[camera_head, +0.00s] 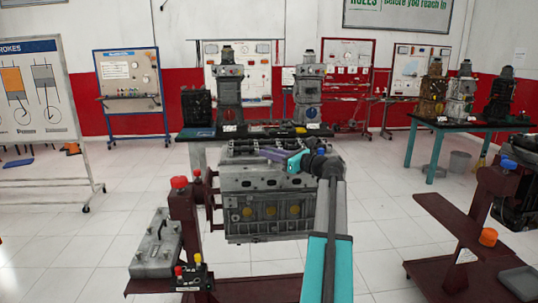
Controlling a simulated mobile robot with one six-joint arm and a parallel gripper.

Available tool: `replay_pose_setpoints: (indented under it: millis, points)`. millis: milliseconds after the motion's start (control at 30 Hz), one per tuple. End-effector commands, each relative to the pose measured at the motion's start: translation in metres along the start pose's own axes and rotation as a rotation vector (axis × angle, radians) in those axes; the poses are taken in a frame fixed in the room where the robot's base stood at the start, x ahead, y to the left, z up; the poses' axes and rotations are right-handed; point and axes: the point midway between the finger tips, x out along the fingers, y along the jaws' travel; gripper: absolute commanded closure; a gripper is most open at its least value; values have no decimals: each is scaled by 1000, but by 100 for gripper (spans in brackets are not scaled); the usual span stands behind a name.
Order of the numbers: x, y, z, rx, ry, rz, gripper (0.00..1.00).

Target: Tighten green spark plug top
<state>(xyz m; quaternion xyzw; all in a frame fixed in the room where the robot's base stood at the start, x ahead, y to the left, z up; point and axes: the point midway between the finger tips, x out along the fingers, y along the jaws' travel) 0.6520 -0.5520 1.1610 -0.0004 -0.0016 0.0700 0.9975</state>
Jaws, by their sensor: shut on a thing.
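A grey engine block (265,183) stands on a dark red stand in the middle of the view. My arm reaches in from the bottom, and my gripper (289,158) is over the right part of the engine's top. It is shut on a long purple tool (270,155), which points left across the top of the engine. I cannot tell whether the tool touches a plug. I cannot make out a green spark plug; the engine's top is small in view and partly covered by the tool and my arm.
A grey cover (156,247) and a small black holder (188,277) with red and yellow pieces sit at the lower left. A dark red stand (465,225) with an orange knob is at the right. Tables with more engines stand behind.

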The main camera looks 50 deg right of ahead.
Motion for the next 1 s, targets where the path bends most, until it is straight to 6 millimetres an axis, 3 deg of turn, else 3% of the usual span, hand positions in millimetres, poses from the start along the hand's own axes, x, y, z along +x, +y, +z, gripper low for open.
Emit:
replay_pose_setpoints:
  millis: [633, 1000]
  points:
    - [0, -8, -2, 4, 4, -45, 100]
    - [-1, -5, 0, 4, 5, -183, 100]
